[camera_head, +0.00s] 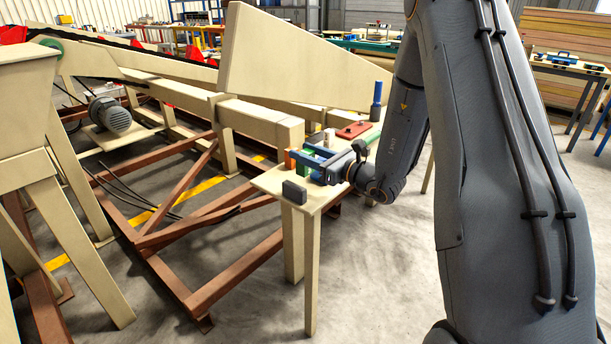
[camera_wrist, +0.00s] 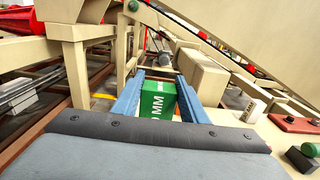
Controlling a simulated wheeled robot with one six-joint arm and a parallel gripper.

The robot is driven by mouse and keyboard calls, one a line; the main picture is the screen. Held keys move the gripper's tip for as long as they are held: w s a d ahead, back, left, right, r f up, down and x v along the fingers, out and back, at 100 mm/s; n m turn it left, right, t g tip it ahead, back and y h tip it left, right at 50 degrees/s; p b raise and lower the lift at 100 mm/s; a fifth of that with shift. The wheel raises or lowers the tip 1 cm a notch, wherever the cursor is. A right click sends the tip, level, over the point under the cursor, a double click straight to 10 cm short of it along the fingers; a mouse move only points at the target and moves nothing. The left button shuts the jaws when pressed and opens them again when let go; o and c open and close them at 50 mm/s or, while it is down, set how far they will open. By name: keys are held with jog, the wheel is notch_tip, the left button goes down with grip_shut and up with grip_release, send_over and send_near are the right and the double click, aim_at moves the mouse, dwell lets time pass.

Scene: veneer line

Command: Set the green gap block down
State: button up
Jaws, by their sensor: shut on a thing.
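The green gap block (camera_wrist: 158,99), with white lettering ending in "MM", sits between the two blue fingers of my gripper (camera_wrist: 160,82) in the wrist view. My gripper is shut on it. In the head view my gripper (camera_head: 308,161) is at the small cream table (camera_head: 312,204), and a sliver of the green block (camera_head: 303,171) shows by the fingers. I cannot tell whether the block's underside touches the tabletop.
An orange block (camera_head: 290,160) and a dark block (camera_head: 294,192) are close to my gripper. A white block (camera_head: 328,138), a red plate (camera_head: 353,130) and a blue bottle-shaped thing (camera_head: 376,100) stand farther back. The cream machine beam (camera_head: 262,118) runs beside the table.

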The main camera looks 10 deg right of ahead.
aim_at(310, 173)
jog(key=shift+f, duration=3.15)
jog(key=o, duration=1.4)
jog(key=shift+f, duration=0.15)
